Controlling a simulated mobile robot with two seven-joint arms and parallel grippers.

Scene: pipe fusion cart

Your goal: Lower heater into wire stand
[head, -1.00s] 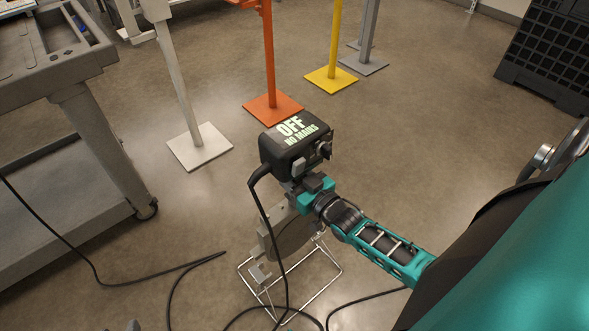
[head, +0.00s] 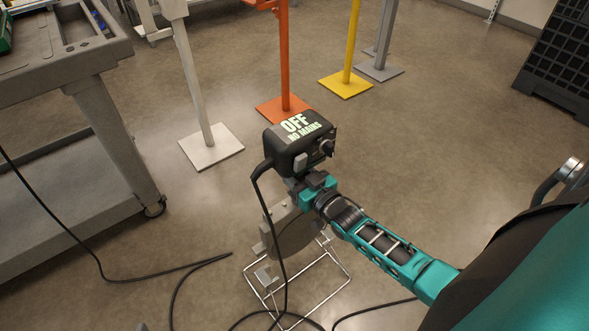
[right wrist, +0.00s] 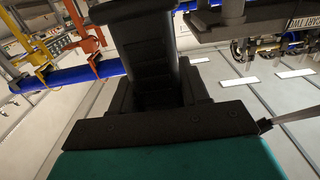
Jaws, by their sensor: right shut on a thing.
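The heater has a black control box (head: 298,140) with a label reading "OFF NO MAINS". Its round grey plate (head: 298,230) hangs below. My right gripper (head: 314,190) is shut on the heater just under the box. In the right wrist view a dark handle (right wrist: 145,60) stands between the jaws. The wire stand (head: 335,287) is on the floor below and around the plate's lower end in the picture. The plate hides part of it, and I cannot tell whether plate and stand touch. My left gripper is not identifiable in the head view.
A grey cart (head: 110,130) stands at the left. White (head: 212,147), orange (head: 284,108) and yellow (head: 346,84) post bases stand behind the heater. A black cable (head: 190,270) loops over the floor near the stand. A black crate (head: 555,70) is at the far right.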

